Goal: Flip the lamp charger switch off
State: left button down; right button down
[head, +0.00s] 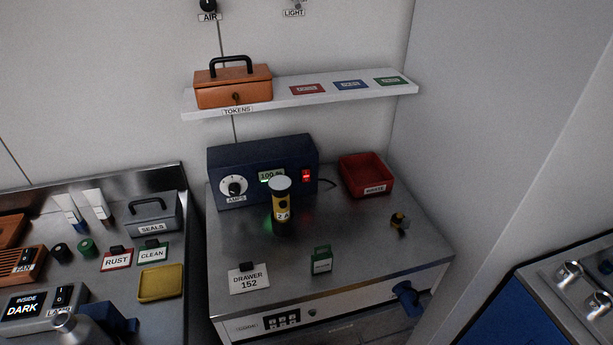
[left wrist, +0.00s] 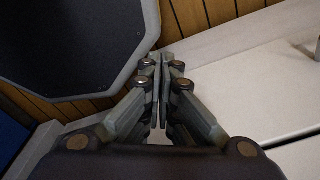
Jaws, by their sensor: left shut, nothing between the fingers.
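The lamp charger (head: 263,168) is a dark blue box at the back of the metal bench, with an AMPS dial on its left and a small display that seems to read 100. Its rocker switch (head: 306,176) glows red on the right of the front face. A yellow and black lamp (head: 281,206) stands upright in front of the charger, with a green glow beside it. My left gripper (left wrist: 157,66) is shut and empty in the left wrist view, near a dark panel and a pale ledge, with no charger in that view. My right gripper is in neither view.
A red tray (head: 367,175) stands right of the charger. A shelf (head: 345,92) with an orange box (head: 233,88) hangs above.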

aim_at(305, 172)
jog(key=u, duration=1.55)
jog(key=k+l, duration=0.2)
jog(key=l, duration=0.2)
jog(key=k+l, duration=0.25)
jog(key=l, duration=0.15)
jog(key=k+l, duration=0.2)
jog(key=l, duration=0.2)
jog(key=i+j, duration=0.15)
jog(key=i, duration=0.35)
